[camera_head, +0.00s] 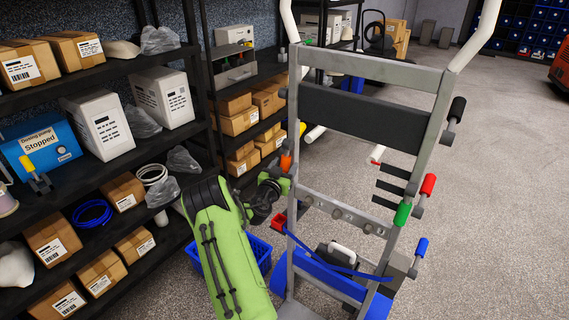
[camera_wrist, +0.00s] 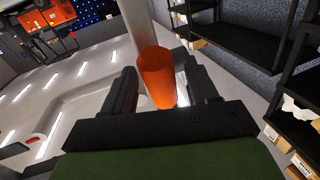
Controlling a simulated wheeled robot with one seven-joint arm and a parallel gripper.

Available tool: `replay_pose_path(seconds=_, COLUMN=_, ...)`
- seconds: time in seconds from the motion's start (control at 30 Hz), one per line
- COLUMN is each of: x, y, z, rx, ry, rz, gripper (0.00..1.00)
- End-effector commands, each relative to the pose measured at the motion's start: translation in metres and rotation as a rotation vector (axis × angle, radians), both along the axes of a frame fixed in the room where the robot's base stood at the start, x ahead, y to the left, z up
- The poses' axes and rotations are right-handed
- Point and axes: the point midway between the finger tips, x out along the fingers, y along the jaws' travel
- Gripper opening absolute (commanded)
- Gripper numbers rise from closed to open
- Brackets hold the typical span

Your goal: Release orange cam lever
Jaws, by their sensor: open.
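The orange cam lever (camera_head: 286,161) is on the left side of the grey cart frame (camera_head: 300,120). In the wrist view its orange cylindrical handle (camera_wrist: 156,76) stands between my two black fingers, with a narrow gap showing on each side. My gripper (camera_wrist: 162,84) is open around the handle. In the head view my gripper (camera_head: 275,182) is at the cart's left upright, just below the orange handle, and my green arm comes from below. The lever's lower end and pivot are hidden by my gripper.
Red (camera_head: 429,184), green (camera_head: 402,213), black (camera_head: 457,109) and blue (camera_head: 421,247) handles stick out on the cart's right side. Black shelves with cartons (camera_head: 239,121) stand close on the left. A blue crate (camera_head: 258,252) is on the floor behind my arm. Floor at right is clear.

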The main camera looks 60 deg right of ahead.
Motion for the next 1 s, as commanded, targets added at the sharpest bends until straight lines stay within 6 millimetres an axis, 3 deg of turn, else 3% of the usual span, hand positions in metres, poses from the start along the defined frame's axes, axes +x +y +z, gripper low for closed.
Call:
replay_pose_path(seconds=0.27, x=0.0007, y=-0.0038, z=-0.0004, rx=0.000, ry=0.000, rz=0.001, gripper=0.58)
replay_pose_path(seconds=0.67, x=0.0007, y=-0.0034, z=-0.0005, rx=0.001, ry=0.000, rz=0.000, gripper=0.00)
replay_pose_path(seconds=1.0, x=0.0008, y=-0.0018, z=0.0008, rx=0.020, ry=-0.004, rz=0.000, gripper=0.00)
